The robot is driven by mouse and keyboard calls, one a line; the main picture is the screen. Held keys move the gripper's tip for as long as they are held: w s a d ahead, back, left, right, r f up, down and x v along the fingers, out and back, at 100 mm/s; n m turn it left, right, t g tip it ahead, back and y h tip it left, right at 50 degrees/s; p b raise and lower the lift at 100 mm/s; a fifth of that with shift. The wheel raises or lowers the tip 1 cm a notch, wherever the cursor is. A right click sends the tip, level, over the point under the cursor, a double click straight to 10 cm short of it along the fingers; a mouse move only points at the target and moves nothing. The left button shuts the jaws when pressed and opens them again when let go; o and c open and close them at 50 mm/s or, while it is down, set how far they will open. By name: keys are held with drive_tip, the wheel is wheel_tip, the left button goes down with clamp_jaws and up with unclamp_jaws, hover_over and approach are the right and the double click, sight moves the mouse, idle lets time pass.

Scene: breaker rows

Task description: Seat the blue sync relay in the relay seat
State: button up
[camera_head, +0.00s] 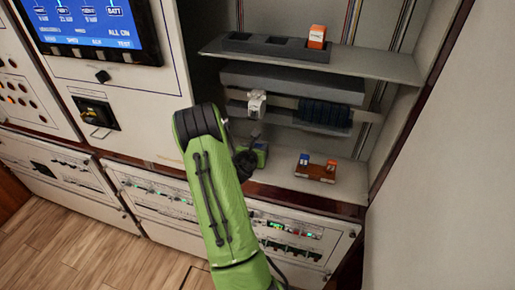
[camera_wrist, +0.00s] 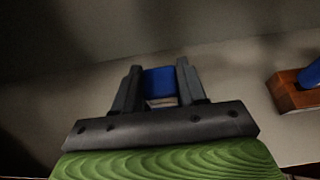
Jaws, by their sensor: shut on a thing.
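In the wrist view my gripper (camera_wrist: 158,70) is shut on a blue block with a pale lower part, the blue relay (camera_wrist: 159,82). It holds the relay between its two dark fingers, and the relay's far side is hidden. In the head view my green arm reaches into the lower cabinet bay and hides most of the gripper and the held relay. A grey socket strip (camera_head: 234,44) with dark recesses lies on the upper shelf, with an orange-and-white relay (camera_head: 316,37) standing at its right end. I cannot tell which recess is the relay seat.
A brown wooden block (camera_head: 315,173) with a blue and an orange piece stands on the lower shelf, right of my gripper. Above it a rail carries a white device (camera_head: 257,103) and a dark ribbed block (camera_head: 323,113). The upper shelf (camera_head: 375,64) overhangs.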

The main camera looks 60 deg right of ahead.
drive_tip(key=o, duration=1.1)
drive_tip(key=shift+f, duration=0.15)
drive_tip(key=shift+a+r, duration=0.2)
drive_tip(key=shift+r, duration=0.1)
drive_tip(key=b+v, duration=0.1)
drive_tip(key=v, duration=1)
drive_tip(key=shift+a+b, duration=0.25)
drive_tip(key=shift+b, duration=0.1)
drive_tip(key=shift+r, duration=0.1)
